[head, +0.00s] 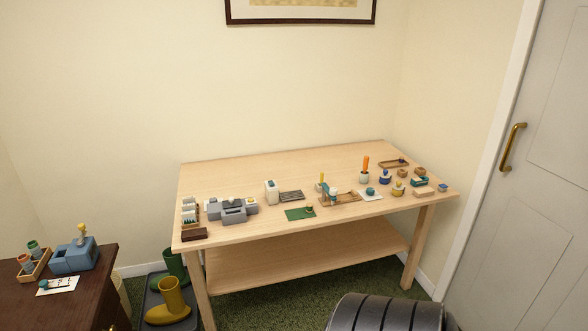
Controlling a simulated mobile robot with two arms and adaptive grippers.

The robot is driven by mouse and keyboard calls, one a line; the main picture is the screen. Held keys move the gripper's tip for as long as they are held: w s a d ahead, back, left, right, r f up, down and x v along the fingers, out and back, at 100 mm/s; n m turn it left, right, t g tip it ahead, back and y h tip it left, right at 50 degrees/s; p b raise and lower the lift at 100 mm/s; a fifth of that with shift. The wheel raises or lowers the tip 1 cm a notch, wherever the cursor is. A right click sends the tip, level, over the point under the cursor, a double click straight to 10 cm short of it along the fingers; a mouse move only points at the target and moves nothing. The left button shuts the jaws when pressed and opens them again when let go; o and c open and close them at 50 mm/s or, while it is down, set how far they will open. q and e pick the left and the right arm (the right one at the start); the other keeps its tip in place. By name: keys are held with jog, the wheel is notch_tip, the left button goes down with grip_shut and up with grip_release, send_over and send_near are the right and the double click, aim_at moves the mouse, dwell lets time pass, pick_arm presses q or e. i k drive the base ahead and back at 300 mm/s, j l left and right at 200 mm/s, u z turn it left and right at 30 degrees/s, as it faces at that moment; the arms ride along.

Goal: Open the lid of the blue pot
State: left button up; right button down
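A small dark blue pot (385,178) stands on the right part of the light wooden table (300,161). It is small in the picture; its lid seems to be on, but I cannot make out the lid's edge. A yellow pot (398,190) of similar shape stands just in front of it and to the right. Neither of my grippers is in the head view.
A grey machine (232,210) stands at the left. The table's back middle is clear. A door (520,190) is at the right.

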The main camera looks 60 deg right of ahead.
aim_at(385, 175)
jog(key=z, duration=2.8)
jog(key=i+j+z, duration=0.1)
jog(key=z, duration=0.25)
jog(key=j+z, duration=0.15)
jog(key=z, duration=0.2)
jog(key=j+z, duration=0.15)
jog(key=z, duration=0.25)
jog(key=i+j, duration=0.05)
